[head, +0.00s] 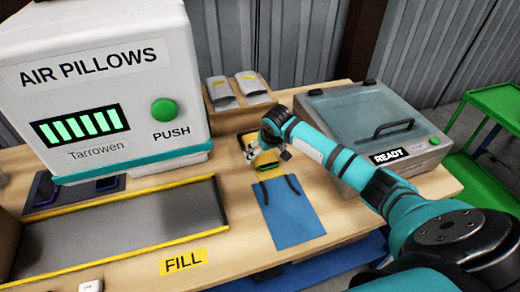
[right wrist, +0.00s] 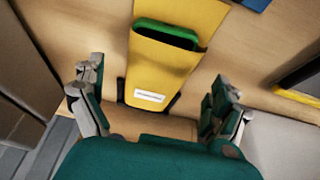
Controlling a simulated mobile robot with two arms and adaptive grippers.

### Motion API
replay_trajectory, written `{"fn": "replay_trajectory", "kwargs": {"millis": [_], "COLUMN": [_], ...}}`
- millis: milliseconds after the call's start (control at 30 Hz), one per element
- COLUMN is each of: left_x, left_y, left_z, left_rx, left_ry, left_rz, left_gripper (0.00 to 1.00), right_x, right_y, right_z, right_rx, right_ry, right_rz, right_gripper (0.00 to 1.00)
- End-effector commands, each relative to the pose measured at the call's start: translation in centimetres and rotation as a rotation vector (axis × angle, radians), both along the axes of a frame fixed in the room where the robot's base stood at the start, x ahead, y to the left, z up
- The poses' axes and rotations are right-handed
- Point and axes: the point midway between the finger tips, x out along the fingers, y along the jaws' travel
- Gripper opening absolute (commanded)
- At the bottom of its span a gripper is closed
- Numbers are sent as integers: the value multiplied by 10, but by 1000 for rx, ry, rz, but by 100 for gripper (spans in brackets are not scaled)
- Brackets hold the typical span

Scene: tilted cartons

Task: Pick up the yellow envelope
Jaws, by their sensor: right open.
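The yellow envelope (right wrist: 163,70) has a white label and an open pocket with a green item (right wrist: 167,34) in it. In the head view only part of the yellow envelope (head: 266,159) shows, on the wooden table behind the blue bag. My right gripper (head: 252,147) is at the envelope and hides some of it. In the right wrist view, my right gripper (right wrist: 158,84) is open, with one finger on each side of the envelope's labelled end. I see gaps between the fingers and the envelope. My left gripper is not in view.
A blue bag with dark straps (head: 290,212) lies in front of the envelope. A wooden holder with grey packets (head: 237,88) stands behind it. The air pillow machine (head: 105,85) is at left, and a lidded machine marked READY (head: 372,125) is at right.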

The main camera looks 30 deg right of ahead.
Motion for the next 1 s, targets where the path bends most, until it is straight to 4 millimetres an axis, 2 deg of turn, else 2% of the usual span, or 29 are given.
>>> {"fn": "replay_trajectory", "kwargs": {"millis": [200,500,833,1000], "left_x": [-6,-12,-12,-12], "left_y": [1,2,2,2], "left_z": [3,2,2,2], "left_rx": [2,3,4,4], "left_ry": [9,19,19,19], "left_rz": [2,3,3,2], "left_gripper": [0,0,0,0], "right_x": [11,13,12,13], "right_y": [-2,-3,-3,-3], "right_z": [-27,-32,-32,-31], "right_rx": [-1,-2,-2,-2], "right_ry": [0,-1,-1,-3], "right_rz": [-1,1,1,0], "right_gripper": [100,99,56,54]}}
